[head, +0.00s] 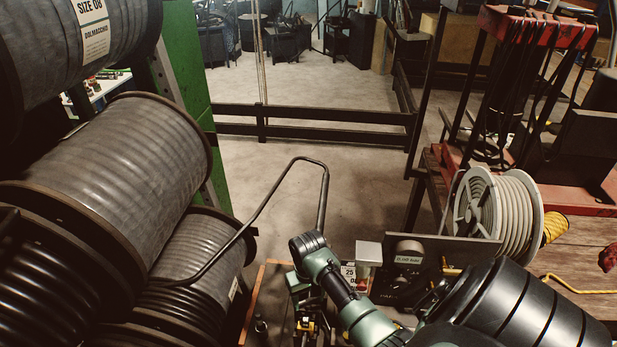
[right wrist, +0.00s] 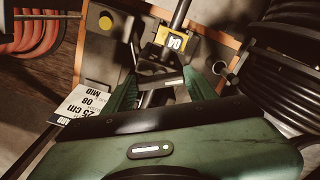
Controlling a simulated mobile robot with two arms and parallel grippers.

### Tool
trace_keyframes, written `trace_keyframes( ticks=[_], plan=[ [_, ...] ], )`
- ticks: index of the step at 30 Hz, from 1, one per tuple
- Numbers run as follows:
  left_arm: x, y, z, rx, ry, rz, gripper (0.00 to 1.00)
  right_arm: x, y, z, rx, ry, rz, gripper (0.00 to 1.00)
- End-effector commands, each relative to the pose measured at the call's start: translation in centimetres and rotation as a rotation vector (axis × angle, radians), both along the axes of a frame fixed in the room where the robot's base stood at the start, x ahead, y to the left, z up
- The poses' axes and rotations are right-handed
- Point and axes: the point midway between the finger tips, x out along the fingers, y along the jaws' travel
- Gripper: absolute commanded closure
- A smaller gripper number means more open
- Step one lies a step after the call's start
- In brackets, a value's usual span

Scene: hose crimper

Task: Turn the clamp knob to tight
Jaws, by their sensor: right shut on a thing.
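My right gripper (head: 305,318) points down at the crimper bench, below my green and black wrist. In the right wrist view its two green fingers (right wrist: 156,92) close from both sides on a dark bar-shaped part (right wrist: 160,82), which appears to be the clamp knob. The fingertips and the lower part of the knob are largely hidden, so its turn angle cannot be read. A yellow label (right wrist: 175,40) sits just beyond it beside a dark upright rod. My left gripper is not in view.
A white 25 cm tag (right wrist: 88,104) lies left of the gripper and shows in the head view (head: 348,272). A dark panel with a round dial (head: 408,250) stands to the right. Large hose reels (head: 140,180) crowd the left. A pale hose reel (head: 495,212) stands at right.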

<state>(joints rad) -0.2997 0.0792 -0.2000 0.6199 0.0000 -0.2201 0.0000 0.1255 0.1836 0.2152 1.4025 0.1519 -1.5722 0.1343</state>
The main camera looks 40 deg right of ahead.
Motion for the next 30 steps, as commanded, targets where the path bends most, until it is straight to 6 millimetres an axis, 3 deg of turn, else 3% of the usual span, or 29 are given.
trace_keyframes(
  ticks=[2,3,5,6,17,30],
  plan=[
    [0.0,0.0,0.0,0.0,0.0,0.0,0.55,0.8,-0.2,0.5,-0.007,-0.022,0.0,0.84],
    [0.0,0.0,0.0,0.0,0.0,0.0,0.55,0.8,-0.3,0.5,-0.007,-0.022,0.0,0.41],
    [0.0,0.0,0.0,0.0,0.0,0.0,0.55,0.7,-0.3,0.5,-0.007,-0.022,0.0,0.24],
    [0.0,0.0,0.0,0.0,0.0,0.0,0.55,0.7,-0.2,0.4,-0.007,-0.02,0.001,0.22],
    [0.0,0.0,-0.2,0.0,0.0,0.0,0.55,0.4,-0.2,0.6,-0.004,-0.01,0.001,0.22],
    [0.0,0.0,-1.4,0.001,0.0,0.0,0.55,0.7,-0.2,7.1,-0.005,-0.014,0.002,0.22]
  ],
)
